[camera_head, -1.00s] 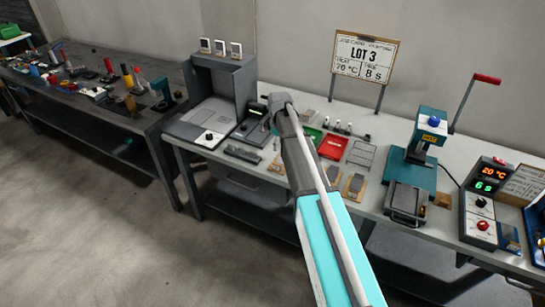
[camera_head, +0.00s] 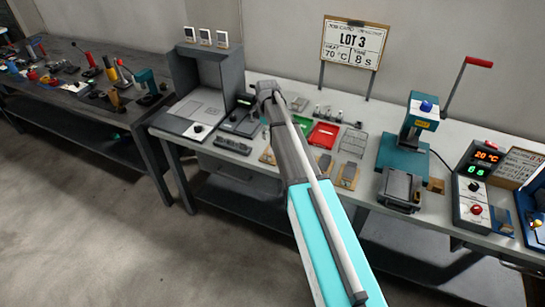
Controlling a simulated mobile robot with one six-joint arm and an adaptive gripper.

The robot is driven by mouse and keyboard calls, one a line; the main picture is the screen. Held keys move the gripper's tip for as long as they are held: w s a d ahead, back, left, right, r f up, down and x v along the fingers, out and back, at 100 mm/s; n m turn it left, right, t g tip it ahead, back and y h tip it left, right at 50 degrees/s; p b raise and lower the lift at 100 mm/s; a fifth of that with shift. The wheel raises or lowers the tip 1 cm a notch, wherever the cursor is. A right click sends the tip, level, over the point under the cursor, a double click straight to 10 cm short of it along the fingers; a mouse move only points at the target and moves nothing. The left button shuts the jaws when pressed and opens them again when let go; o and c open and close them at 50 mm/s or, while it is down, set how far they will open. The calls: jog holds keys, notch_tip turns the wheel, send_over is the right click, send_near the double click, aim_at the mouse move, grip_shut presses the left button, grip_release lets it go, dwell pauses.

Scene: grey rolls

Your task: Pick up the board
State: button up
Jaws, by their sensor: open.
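No single item is clearly the board. Small tan boards with grey pieces on them lie near the bench's front edge: a middle one (camera_head: 323,165), a right one (camera_head: 347,175) and a left one (camera_head: 267,156), partly behind my arm. My gripper (camera_head: 266,104) is at the far end of my arm, over the bench left of the red tray. It is open and appears empty. Its fingers are small and dark, and mostly hidden behind the wrist. It is apart from the tan boards, farther back than they are.
A red tray (camera_head: 323,135), a wire rack (camera_head: 353,142) and a teal press (camera_head: 403,150) stand on the grey bench. A control box (camera_head: 472,190) is at right. A grey booth (camera_head: 205,85) stands at left. A LOT 3 sign (camera_head: 353,45) rises behind. Floor is clear at left.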

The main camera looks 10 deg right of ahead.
aim_at(268, 154)
jog(key=shift+f+b, duration=3.2)
jog(key=shift+f, duration=0.3)
jog(key=shift+s+f+b, duration=0.15)
jog(key=shift+f+b, duration=2.45)
grip_shut()
